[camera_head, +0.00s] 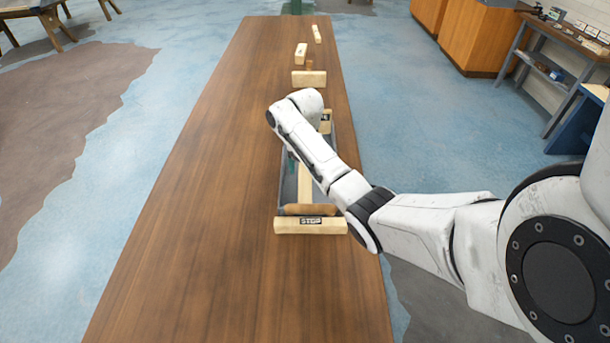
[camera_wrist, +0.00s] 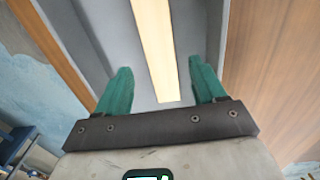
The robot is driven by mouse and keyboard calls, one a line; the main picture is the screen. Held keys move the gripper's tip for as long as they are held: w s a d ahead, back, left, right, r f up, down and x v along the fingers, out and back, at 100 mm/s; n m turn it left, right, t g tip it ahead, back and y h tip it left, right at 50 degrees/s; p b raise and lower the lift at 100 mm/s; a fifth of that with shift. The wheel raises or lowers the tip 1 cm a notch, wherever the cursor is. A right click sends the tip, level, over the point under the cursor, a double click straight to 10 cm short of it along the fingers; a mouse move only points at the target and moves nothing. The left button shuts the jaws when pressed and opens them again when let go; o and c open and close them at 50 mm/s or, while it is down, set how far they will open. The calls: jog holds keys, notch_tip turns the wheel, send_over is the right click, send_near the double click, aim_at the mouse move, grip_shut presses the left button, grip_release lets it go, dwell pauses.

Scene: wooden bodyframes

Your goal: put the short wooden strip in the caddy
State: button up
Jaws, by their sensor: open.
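A pale wooden strip (camera_head: 304,184) lies lengthwise inside the long grey caddy (camera_head: 287,180) on the table. In the wrist view, the strip (camera_wrist: 157,40) runs along the middle of the grey caddy floor (camera_wrist: 108,28), and its near end shows between my fingers. My gripper (camera_wrist: 160,66) is open over the caddy, with one green finger on each side of the strip in the picture and a visible gap on both sides. In the head view my arm hides the gripper and part of the caddy. I cannot tell if this strip is the short one.
A wooden block marked STOP (camera_head: 310,226) stands at the caddy's near end; another block (camera_head: 326,117) is at its far end. Wooden blocks (camera_head: 309,78) (camera_head: 301,53) (camera_head: 317,34) stand farther along the table. The table's left side (camera_head: 215,190) is clear.

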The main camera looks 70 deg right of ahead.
aim_at(305, 182)
notch_tip(305, 182, up, 7)
dwell(0.3)
